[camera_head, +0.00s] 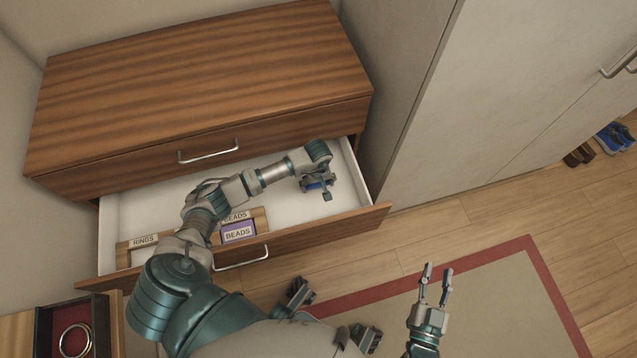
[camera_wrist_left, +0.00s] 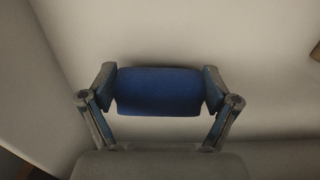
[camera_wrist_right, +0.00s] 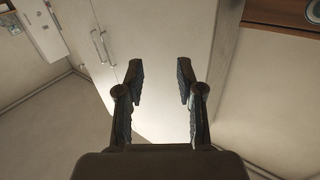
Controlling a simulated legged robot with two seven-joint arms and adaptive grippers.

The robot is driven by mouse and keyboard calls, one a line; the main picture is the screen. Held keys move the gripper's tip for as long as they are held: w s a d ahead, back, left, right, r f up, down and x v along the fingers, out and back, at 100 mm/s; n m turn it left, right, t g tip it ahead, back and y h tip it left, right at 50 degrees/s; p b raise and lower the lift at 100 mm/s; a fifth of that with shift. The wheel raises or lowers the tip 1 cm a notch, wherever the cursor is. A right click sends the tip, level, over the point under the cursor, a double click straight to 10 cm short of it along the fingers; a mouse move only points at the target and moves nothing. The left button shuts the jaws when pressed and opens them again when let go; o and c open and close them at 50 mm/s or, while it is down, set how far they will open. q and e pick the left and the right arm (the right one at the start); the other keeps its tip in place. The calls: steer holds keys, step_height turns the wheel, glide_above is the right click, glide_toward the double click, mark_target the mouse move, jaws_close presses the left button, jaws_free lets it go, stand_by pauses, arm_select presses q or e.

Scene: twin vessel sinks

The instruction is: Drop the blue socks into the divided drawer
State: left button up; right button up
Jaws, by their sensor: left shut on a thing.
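The blue socks (camera_wrist_left: 160,91) show as a dark blue roll in the left wrist view, between the two fingers of my left gripper (camera_wrist_left: 160,93). The left gripper (camera_head: 318,186) is shut on them, over the right part of the open drawer (camera_head: 350,178) in the head view. A little of the blue socks (camera_head: 318,184) shows there under the gripper. I cannot tell if the socks touch the drawer floor. My right gripper (camera_head: 436,285) is open and empty, over the floor mat; it also shows in the right wrist view (camera_wrist_right: 160,85).
The drawer holds small wooden compartments at its front, labelled RINGS (camera_head: 143,240) and BEADS (camera_head: 238,232). A wooden dresser (camera_head: 200,85) stands above it. A pale cabinet (camera_head: 480,90) is on the right, with shoes (camera_head: 613,137) beyond. An open box with a ring (camera_head: 75,340) is lower left.

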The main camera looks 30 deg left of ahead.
mark_target(318, 184)
arm_select(q)
steer(key=shift+d+f, duration=0.1)
steer(key=shift+d, duration=0.05)
steer(key=o, duration=0.8)
steer(key=shift+o, duration=0.2)
arm_select(e)
steer(key=shift+d+r, duration=0.1)
steer(key=shift+r, duration=0.1)
steer(key=shift+w, duration=0.1)
arm_select(q)
steer(key=shift+r, duration=0.25)
step_height(318, 184, up, 13)
steer(key=p, duration=0.3)
steer(key=shift+p, duration=0.35)
arm_select(e)
steer(key=s+d+f+g+h, duration=0.2)
steer(key=s+f+g, duration=0.3)
steer(key=f+g, duration=0.2)
steer(key=shift+s+d+f, duration=0.25)
steer(key=shift+d+f, duration=0.1)
steer(key=shift+f, duration=0.45)
arm_select(q)
steer(key=shift+f, duration=0.15)
